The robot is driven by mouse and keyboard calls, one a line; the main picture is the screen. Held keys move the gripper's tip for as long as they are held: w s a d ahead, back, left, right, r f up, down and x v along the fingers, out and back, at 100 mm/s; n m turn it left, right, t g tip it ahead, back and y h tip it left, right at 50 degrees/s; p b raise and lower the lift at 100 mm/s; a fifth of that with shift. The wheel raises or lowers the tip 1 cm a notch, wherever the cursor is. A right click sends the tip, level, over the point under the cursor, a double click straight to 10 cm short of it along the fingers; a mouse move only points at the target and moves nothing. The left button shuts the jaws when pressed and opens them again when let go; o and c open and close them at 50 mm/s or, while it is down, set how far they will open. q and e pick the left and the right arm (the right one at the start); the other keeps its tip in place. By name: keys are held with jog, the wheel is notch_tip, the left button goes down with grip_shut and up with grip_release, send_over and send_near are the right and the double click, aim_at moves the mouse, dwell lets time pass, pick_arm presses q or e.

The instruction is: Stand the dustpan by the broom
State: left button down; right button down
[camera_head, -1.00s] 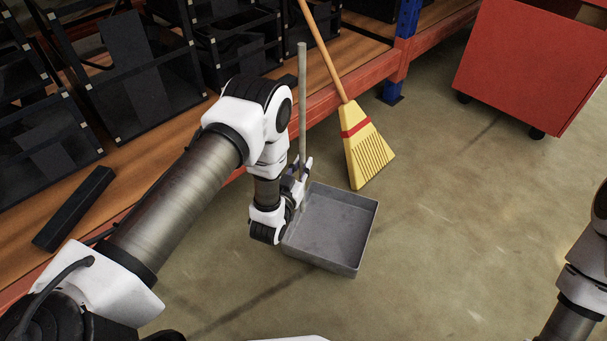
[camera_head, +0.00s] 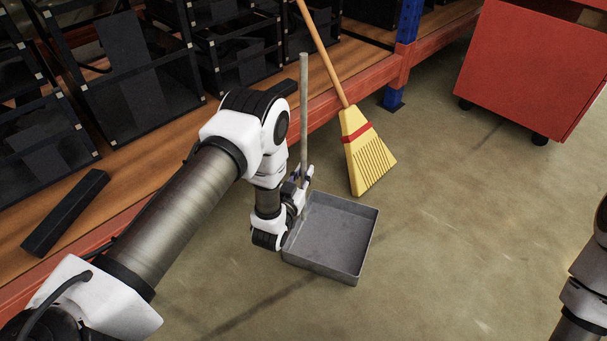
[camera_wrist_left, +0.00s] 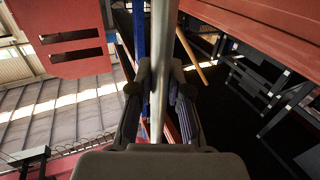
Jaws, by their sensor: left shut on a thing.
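The grey dustpan (camera_head: 328,236) has a square tray and a tall upright handle (camera_head: 303,110). It appears to be on or just above the floor; I cannot tell which. My left gripper (camera_head: 300,178) is shut on the handle low down, near the tray. In the left wrist view the handle (camera_wrist_left: 160,70) runs between the fingers of my left gripper (camera_wrist_left: 160,105). The broom (camera_head: 366,155), with yellow bristles and a red band, leans on the shelf edge just behind and right of the dustpan. The two are apart. My right gripper is out of view.
A shelf with an orange-red beam (camera_head: 345,98) and black crates (camera_head: 130,80) runs along the left and back. A blue post (camera_head: 405,40) stands behind the broom. A red wheeled cabinet (camera_head: 530,70) is at upper right. The floor (camera_head: 460,220) right of the dustpan is clear.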

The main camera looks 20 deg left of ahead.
pick_arm(q)
jog(key=c, duration=1.1)
grip_release()
jog(key=shift+s+r+p, duration=0.15)
jog(key=shift+s+p, duration=0.1)
jog(key=shift+p, duration=0.05)
jog(key=s+p, duration=0.3)
jog(key=p, duration=0.1)
jog(key=s+p, duration=0.4)
jog(key=p, duration=0.1)
jog(key=s+p, duration=0.4)
jog(key=p, duration=0.1)
jog(key=shift+s+d, duration=0.25)
